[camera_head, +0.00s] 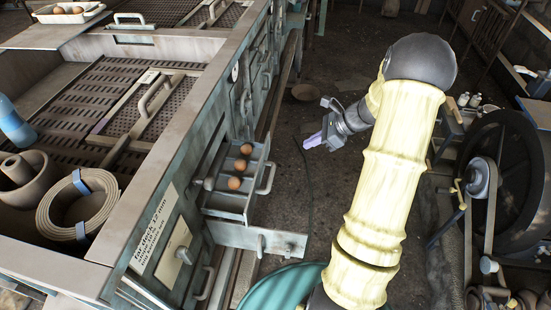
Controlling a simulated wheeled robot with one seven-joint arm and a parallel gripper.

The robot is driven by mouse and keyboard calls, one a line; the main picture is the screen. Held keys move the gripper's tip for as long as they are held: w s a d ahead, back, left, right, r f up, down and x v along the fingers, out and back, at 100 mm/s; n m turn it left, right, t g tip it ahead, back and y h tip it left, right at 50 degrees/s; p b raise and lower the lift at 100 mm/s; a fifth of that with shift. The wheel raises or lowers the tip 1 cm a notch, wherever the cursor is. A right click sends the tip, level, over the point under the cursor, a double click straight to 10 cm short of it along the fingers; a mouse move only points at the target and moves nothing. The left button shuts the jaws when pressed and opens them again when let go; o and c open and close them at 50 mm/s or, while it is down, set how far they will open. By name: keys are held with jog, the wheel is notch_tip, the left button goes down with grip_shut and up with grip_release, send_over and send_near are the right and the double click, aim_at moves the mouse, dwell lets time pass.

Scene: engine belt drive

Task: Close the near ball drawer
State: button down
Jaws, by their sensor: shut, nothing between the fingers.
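An open drawer (227,203) sticks out from the side of the long green-grey cabinet, with three brown balls (240,166) in a row inside it. Its front with a bar handle (267,178) faces right. Just nearer and lower, another grey drawer-like part (257,238) also sticks out from the cabinet; its inside is hardly visible. My gripper (309,143) is shut and empty, in the air to the right of the ball drawer and apart from it. Its purple-tipped fingers point left toward the cabinet.
The cabinet top (180,110) holds perforated trays, a coiled belt (77,206) and a blue bottle (14,124). A green round container (280,288) stands below the drawers. A large dark wheel with a belt (505,185) stands at right. The floor between is mostly clear.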

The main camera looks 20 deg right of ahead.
jog(key=shift+r, duration=0.1)
send_near(266, 156)
jog(key=shift+d+f+p+x, duration=0.1)
jog(key=shift+d+p+x, duration=0.05)
jog(key=shift+x, duration=1.45)
jog(key=shift+d+f+p+x, duration=0.15)
jog(key=shift+x, duration=1.45)
jog(key=shift+w+a, duration=0.1)
jog(key=shift+w, duration=0.1)
